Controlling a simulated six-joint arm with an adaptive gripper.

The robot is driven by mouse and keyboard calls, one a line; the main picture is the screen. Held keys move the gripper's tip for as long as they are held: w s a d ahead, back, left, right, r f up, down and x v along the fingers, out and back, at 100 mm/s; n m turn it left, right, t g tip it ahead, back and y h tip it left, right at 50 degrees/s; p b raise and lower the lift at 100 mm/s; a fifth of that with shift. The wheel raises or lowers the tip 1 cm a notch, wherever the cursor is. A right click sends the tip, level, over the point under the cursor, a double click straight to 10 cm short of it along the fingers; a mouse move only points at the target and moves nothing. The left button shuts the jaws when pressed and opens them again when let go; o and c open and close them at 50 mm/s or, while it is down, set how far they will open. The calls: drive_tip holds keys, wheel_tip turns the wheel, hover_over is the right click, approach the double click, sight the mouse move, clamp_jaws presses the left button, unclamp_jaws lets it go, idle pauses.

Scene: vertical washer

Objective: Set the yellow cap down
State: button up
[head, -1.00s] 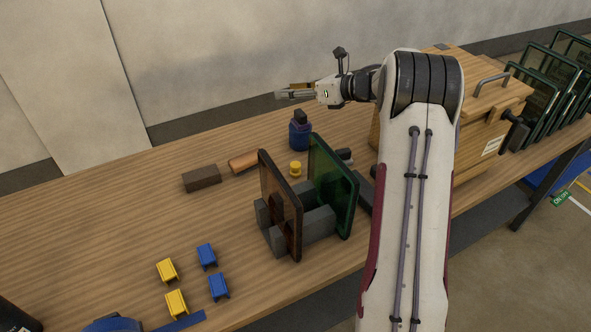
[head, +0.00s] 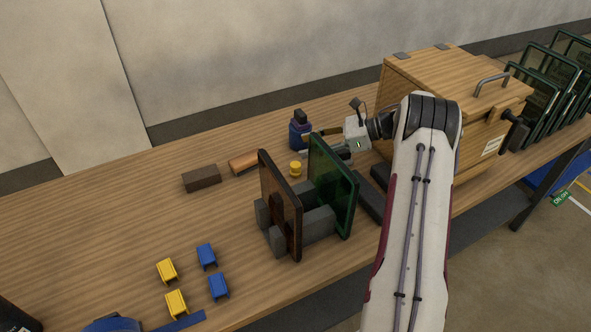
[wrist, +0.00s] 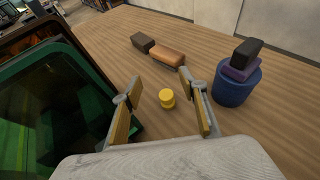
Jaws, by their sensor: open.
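The yellow cap (head: 295,169) stands on the wooden table, behind the dark-framed panels in the head view. In the wrist view the yellow cap (wrist: 167,98) shows between and beyond the fingertips, apart from both. My gripper (wrist: 156,88) is open and empty, its fingers on either side of the line to the cap. In the head view my gripper (head: 309,143) is low over the table, right of the cap and beside the blue bottle (head: 300,131); its lower part is partly hidden by the green panel.
The green panel (head: 331,186) and brown panel (head: 280,204) stand in a grey rack. A dark block (head: 202,178) and brown piece (head: 243,162) lie left. A wooden box (head: 455,90) stands right.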

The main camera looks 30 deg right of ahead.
sight(299, 164)
drive_tip(key=shift+f, duration=2.95)
drive_tip(key=shift+f, duration=0.5)
drive_tip(key=shift+x, duration=2.55)
clamp_jaws()
